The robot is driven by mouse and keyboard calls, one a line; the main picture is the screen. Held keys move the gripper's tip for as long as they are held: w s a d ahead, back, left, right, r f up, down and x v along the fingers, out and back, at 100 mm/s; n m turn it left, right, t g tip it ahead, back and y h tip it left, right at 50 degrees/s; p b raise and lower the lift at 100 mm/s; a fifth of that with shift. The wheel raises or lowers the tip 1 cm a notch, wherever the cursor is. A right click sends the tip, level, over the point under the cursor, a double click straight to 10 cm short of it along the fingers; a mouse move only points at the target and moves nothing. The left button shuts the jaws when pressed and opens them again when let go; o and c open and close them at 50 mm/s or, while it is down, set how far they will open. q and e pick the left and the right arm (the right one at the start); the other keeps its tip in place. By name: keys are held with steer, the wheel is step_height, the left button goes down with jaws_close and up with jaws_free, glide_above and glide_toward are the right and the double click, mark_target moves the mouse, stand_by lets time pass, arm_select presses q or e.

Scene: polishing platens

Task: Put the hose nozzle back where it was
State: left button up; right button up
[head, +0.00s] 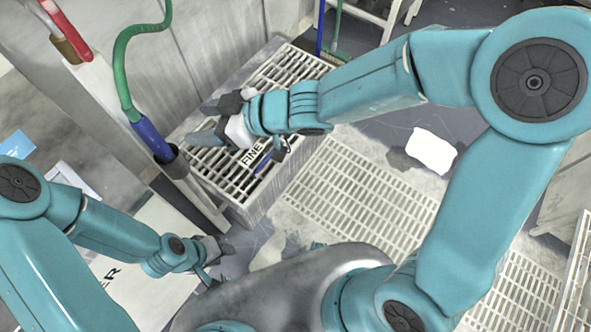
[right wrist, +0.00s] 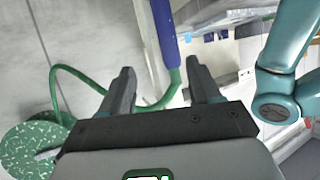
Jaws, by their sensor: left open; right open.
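The hose nozzle (head: 150,138) is blue, with a green hose (head: 121,70) rising from its top. It stands tilted in a grey tubular holder (head: 176,163) on the post, its lower end hidden inside. My right gripper (head: 212,120) is open and empty, to the right of the nozzle and apart from it, over the slatted bench. In the right wrist view, the blue nozzle (right wrist: 164,32) and green hose (right wrist: 172,88) show beyond and between the open fingers (right wrist: 160,82). My left gripper (head: 220,263) is open and empty, low beside the lettered pale panel.
The slatted bench (head: 268,82) carries a FINE label (head: 250,156). A red handle (head: 68,32) is at the upper left. A pale floor grating (head: 350,200) and a white patch (head: 432,151) lie to the right. A green speckled disc (right wrist: 35,145) shows in the right wrist view.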

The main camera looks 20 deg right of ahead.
steer(key=d+f+m+g+h, duration=0.1)
steer(key=d+f+m+h, duration=0.4)
steer(key=f, duration=1)
steer(key=s+d+f+m+g+h+p, duration=0.1)
steer(key=s+d+f+m+g, duration=0.1)
steer(key=s+d+f+m, duration=0.2)
steer(key=s+d+f+m+g+h+p, duration=0.1)
steer(key=s+d+f+m+g, duration=0.2)
steer(key=s+f, duration=0.8)
steer(key=s+d+m, duration=0.1)
steer(key=d, duration=0.1)
steer(key=shift+d, duration=0.35)
steer(key=shift+s, duration=0.1)
